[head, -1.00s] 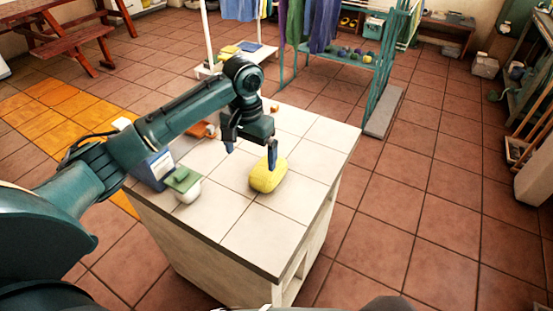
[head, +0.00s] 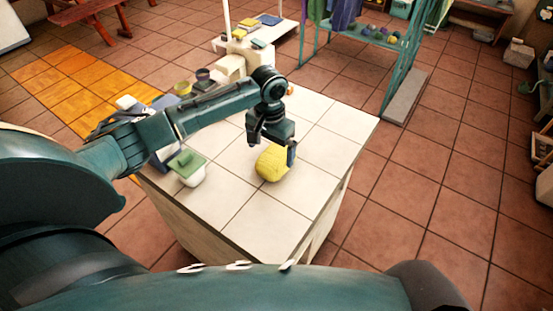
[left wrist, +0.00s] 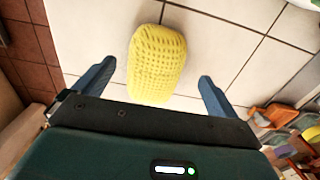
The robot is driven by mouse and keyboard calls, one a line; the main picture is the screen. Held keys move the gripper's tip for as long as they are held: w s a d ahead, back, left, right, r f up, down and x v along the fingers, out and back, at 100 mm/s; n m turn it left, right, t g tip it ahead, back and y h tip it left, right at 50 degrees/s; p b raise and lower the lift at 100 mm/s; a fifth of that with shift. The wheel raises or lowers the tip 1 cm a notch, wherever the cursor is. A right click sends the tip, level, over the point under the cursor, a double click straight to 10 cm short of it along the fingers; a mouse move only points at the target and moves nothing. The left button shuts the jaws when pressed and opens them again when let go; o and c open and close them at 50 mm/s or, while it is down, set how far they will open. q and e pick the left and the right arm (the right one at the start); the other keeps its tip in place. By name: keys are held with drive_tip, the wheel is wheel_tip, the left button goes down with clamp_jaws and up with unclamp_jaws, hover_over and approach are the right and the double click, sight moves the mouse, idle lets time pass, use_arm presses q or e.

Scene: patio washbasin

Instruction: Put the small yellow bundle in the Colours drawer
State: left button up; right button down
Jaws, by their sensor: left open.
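The small yellow bundle (head: 272,163) lies on the white tiled top (head: 233,205) of the washbasin unit. In the left wrist view the bundle (left wrist: 157,62) looks knitted and lies between and beyond the two fingers. My left gripper (head: 272,152) is open and empty, pointing down over the bundle with one finger at its right side. In the left wrist view my left gripper (left wrist: 152,85) has its fingers spread wide with gaps on both sides of the bundle. No drawer labelled Colours can be made out. My right gripper is not in view.
Several small items lie behind my arm. A teal rack (head: 368,48) stands behind on the floor. The front and right of the top are clear.

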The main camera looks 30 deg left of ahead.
sight(272, 158)
use_arm(q)
drive_tip(key=f, duration=0.4)
drive_tip(key=shift+s+d+f, duration=0.1)
drive_tip(key=shift+d+f, duration=0.2)
drive_tip(key=shift+f, duration=0.05)
drive_tip(key=shift+r, duration=0.15)
drive_tip(key=c, duration=1.2)
